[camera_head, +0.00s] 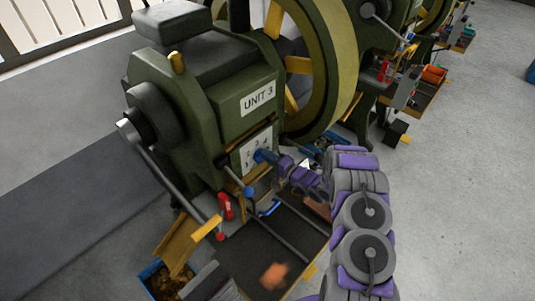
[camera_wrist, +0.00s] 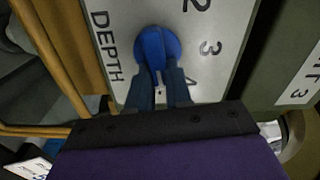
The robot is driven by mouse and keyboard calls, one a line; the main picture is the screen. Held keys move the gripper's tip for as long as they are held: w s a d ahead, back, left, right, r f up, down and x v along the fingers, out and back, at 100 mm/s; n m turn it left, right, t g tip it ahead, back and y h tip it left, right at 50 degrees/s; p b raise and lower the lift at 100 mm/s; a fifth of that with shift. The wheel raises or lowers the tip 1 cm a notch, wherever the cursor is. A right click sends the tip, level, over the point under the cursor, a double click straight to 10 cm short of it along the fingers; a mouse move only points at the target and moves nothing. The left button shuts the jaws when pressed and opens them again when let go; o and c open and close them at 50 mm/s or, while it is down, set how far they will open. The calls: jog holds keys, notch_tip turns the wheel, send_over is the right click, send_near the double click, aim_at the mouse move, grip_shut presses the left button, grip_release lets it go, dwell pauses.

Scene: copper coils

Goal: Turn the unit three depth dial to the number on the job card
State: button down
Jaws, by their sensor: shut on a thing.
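The blue depth dial (camera_wrist: 157,46) is on a white plate (camera_wrist: 222,42) marked DEPTH, with 2, 3 and part of a 4 showing. My gripper (camera_wrist: 162,72) is shut on the dial, with one finger on each side of its lower part. The dial's exact setting cannot be told. In the head view the plate (camera_head: 250,158) is on the green machine (camera_head: 207,128) below the UNIT 3 label (camera_head: 257,97), and my gripper (camera_head: 268,158) reaches it from the right. A small white card (camera_wrist: 30,168) shows at the wrist view's lower left; its writing is unreadable.
A large flywheel (camera_head: 336,78) stands behind the machine's front. Levers with red and blue knobs (camera_head: 220,236) stick out left of my arm. A dark bed (camera_head: 245,257) lies below, with a blue bin (camera_head: 150,272) at lower left.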

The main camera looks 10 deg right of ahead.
jog(key=shift+d+f+m, duration=0.1)
jog(key=shift+f+m, duration=0.05)
jog(key=shift+m, duration=0.7)
jog(key=shift+d+f+m, duration=0.1)
jog(key=shift+f+m, duration=0.05)
jog(key=shift+m, duration=0.7)
jog(key=shift+f, duration=0.1)
jog(key=c, duration=1)
grip_release()
jog(key=shift+w+p, duration=0.15)
jog(key=shift+p, duration=0.15)
jog(key=shift+c, duration=0.2)
jog(key=b+v, duration=0.2)
jog(key=v, duration=1.5)
jog(key=shift+s+d, duration=0.2)
